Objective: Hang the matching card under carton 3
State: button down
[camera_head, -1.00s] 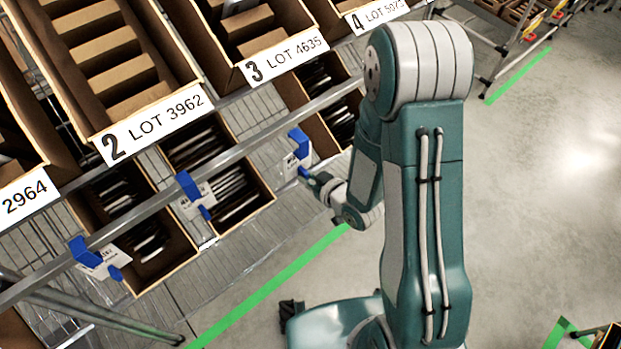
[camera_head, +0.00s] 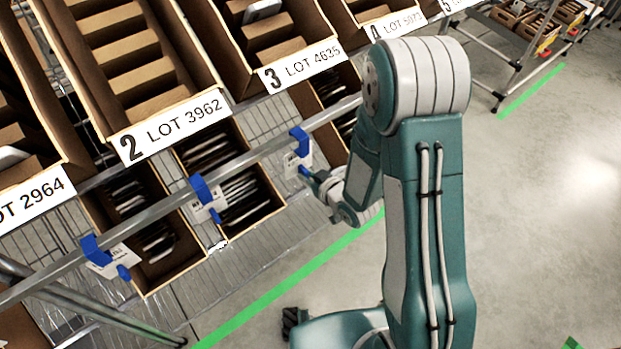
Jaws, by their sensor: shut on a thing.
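Carton 3 (camera_head: 249,48), labelled LOT 4635, is tilted on the upper shelf at the top middle. A white card with a blue hook (camera_head: 298,152) is at the metal rail (camera_head: 255,152) below carton 3. My gripper (camera_head: 307,173) is at the lower end of this card, shut on it. The card's print is too small to read. Whether its hook bears on the rail I cannot tell. Two other cards with blue hooks hang on the rail to the left, one below carton 2 (camera_head: 207,198) and one at the far left (camera_head: 106,258).
Carton 2 (camera_head: 172,128), LOT 3962, stands left of carton 3, and carton 4 (camera_head: 388,28) right of it. Lower cartons (camera_head: 281,203) filled with cards stand behind the rail. A green floor line (camera_head: 270,288) runs below the rack.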

aim_at(299, 168)
jog(key=shift+w+a, duration=0.55)
jog(key=shift+w, duration=0.25)
jog(key=shift+w+a, duration=0.5)
jog(key=shift+w, duration=0.3)
jog(key=shift+f, duration=0.85)
jog(key=c, duration=0.6)
grip_release()
jog(key=v, duration=0.7)
jog(key=shift+s+d, duration=0.15)
